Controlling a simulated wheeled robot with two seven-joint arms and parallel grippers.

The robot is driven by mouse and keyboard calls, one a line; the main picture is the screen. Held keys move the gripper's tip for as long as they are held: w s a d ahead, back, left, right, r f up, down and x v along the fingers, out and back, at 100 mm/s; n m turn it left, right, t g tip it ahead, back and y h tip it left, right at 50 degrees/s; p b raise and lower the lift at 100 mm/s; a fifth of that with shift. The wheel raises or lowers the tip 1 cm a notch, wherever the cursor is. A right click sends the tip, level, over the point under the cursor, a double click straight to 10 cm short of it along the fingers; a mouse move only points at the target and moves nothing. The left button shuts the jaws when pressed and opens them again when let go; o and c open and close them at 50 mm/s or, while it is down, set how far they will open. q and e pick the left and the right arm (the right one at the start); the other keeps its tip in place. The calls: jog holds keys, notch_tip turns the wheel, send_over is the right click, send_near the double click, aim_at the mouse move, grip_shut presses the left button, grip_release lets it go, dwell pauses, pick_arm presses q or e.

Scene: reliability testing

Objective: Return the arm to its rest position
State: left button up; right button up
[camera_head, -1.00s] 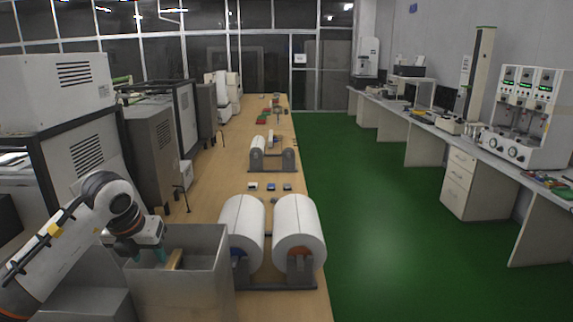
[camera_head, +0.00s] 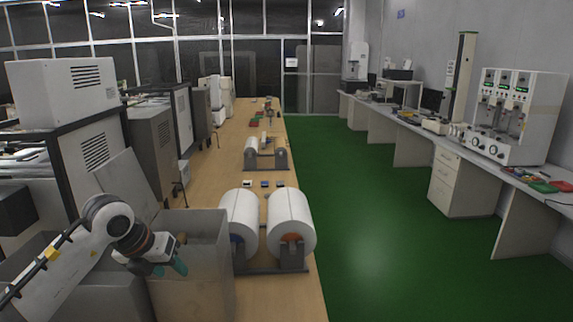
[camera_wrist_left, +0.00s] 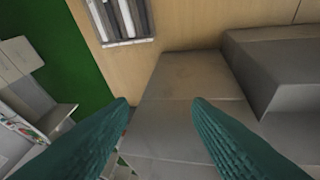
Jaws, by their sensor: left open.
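My left arm comes in from the left in the head view. Its gripper (camera_head: 172,268) has two teal fingers and is over the open grey metal box (camera_head: 195,222). In the left wrist view the two fingers (camera_wrist_left: 160,108) stand apart with nothing between them. Grey box surfaces (camera_wrist_left: 190,85) lie beyond them. The box floor is hidden in the head view. My right gripper does not show.
Two large white rolls (camera_head: 289,222) stand on a dark stand right of the box, on the wooden bench (camera_head: 220,180). A grey panel (camera_head: 128,180) leans behind my arm. Cabinets (camera_head: 60,85) line the left. Green floor (camera_head: 370,220) is open to the right.

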pick_arm(q)
jog(key=s+d+r+n+t+h, duration=0.1)
jog(key=s+d+r+h, duration=0.25)
jog(key=d+h, duration=0.55)
jog(key=s+d+r+t+h, duration=0.2)
jog(key=s+d+h, duration=0.35)
jog(key=d, duration=0.55)
jog(key=a+f+n+t+y, duration=0.2)
jog(key=a+n+t+y, duration=1.1)
jog(key=n, duration=1)
jog(key=s+a+f+n+g+y, duration=0.1)
jog(key=a+f+n+g+y, duration=0.15)
jog(key=f+n, duration=0.2)
jog(key=s+a+f+n+g+y, duration=0.2)
jog(key=f+n+y, duration=0.1)
jog(key=f, duration=0.3)
jog(key=s+d+f+n+g+h, duration=0.1)
jog(key=s+f+n+g, duration=0.1)
jog(key=s+f+g, duration=0.75)
jog(key=s+d+f+n+g+h, duration=0.1)
jog(key=s+f+g, duration=0.45)
jog(key=s, duration=0.75)
notch_tip(320, 180, down, 27)
jog(key=s+a+f, duration=0.1)
jog(key=s+f, duration=0.7)
jog(key=s+a+f, duration=0.2)
jog(key=s+f, duration=0.7)
jog(key=shift+a+y, duration=0.25)
jog(key=shift+y, duration=0.05)
